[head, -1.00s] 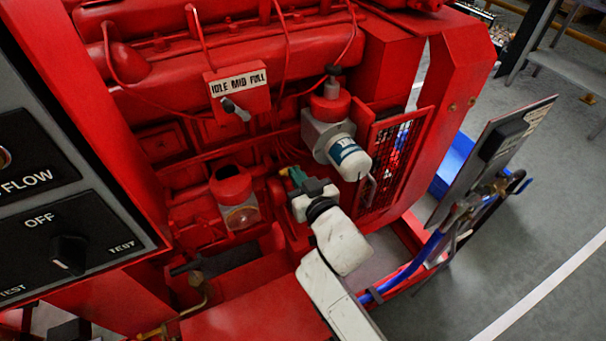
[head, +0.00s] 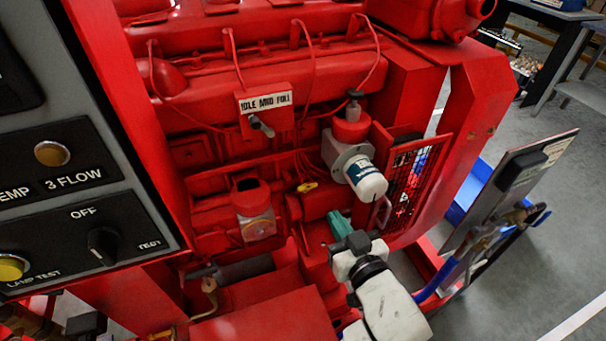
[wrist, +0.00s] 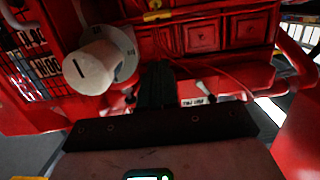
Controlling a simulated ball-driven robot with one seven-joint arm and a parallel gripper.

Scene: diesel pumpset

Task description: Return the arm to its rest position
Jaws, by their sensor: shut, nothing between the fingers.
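My arm reaches up from the lower right in the head view. My gripper (head: 338,222) has green fingers and a grey body. It is shut and empty, below and left of the white filter canister (head: 367,180), and looks apart from it. In the wrist view my gripper (wrist: 158,80) shows as dark fingers held together, with nothing between them. There the white filter canister (wrist: 90,68) lies to their left, and a yellow handle (wrist: 157,16) is at the top.
The red engine (head: 260,80) fills the centre, with an IDLE MID FULL lever plate (head: 265,105). A control panel (head: 75,210) stands close on the left. A tilted board (head: 510,180) with blue hoses is at the right. Grey floor (head: 520,270) lies open beyond it.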

